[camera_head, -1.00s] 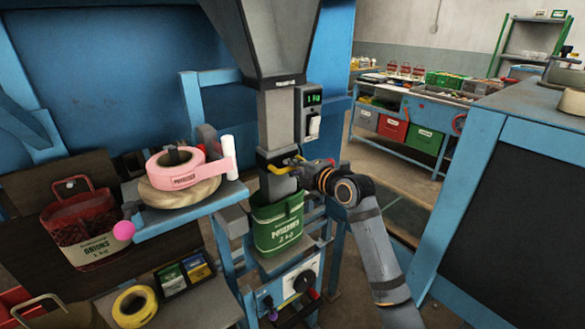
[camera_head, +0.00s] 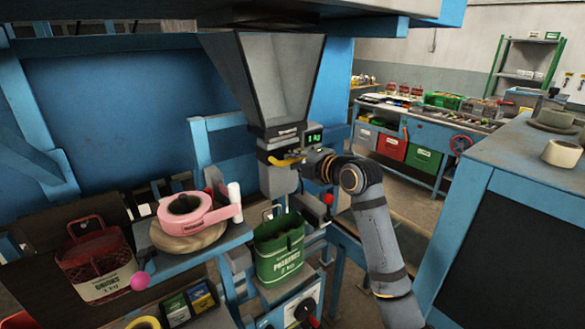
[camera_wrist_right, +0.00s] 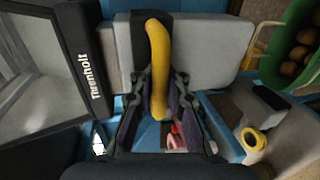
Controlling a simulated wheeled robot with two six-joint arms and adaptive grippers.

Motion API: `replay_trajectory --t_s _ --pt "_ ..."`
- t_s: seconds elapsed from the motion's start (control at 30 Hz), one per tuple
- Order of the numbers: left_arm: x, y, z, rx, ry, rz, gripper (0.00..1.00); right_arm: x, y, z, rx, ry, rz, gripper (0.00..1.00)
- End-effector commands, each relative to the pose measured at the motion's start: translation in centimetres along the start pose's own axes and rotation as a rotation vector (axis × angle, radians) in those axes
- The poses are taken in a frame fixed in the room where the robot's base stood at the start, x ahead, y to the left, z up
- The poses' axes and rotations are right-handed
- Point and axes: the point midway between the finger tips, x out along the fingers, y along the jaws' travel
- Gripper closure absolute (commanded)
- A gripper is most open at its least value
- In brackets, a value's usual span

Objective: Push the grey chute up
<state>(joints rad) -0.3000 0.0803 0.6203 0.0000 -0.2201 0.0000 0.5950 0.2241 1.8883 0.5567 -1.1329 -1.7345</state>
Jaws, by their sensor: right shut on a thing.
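The grey chute (camera_head: 274,182) sits high, right under the hopper, with its lower end above the green potatoes sack (camera_head: 280,258). Its yellow handle (camera_head: 283,161) sticks out at the front. My right gripper (camera_head: 302,164) reaches in from the right and is shut on this handle. In the right wrist view the yellow handle (camera_wrist_right: 157,50) stands between the fingers (camera_wrist_right: 158,98), with the grey chute (camera_wrist_right: 206,52) behind it. The sack's mouth is open, and potatoes (camera_wrist_right: 300,52) show inside it in the wrist view. My left gripper is not in view.
The grey hopper (camera_head: 275,75) is just above the chute, with a lit display (camera_head: 314,138) beside it. Blue frame posts stand close around.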

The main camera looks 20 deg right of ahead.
Motion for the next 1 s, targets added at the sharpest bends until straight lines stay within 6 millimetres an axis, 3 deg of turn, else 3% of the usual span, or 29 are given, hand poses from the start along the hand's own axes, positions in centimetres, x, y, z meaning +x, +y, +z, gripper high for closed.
replay_trajectory --t_s 0.1,0.5,0.53,0.7,1.0 --pt "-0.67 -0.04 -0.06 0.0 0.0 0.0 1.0 -0.32 1.32 0.01 -0.003 -0.001 0.006 1.0" --pt "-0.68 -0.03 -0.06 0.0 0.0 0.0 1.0 -0.4 1.68 0.01 -0.004 -0.002 0.012 1.0" --pt "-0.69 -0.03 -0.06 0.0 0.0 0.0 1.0 -0.41 1.7 0.01 -0.004 -0.002 0.012 0.86" --pt "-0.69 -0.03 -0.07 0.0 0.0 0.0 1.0 -0.37 1.56 0.01 -0.003 -0.002 0.009 0.63" --pt "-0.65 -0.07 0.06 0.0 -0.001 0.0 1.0 -0.36 1.3 0.03 -0.002 -0.001 0.003 0.63"
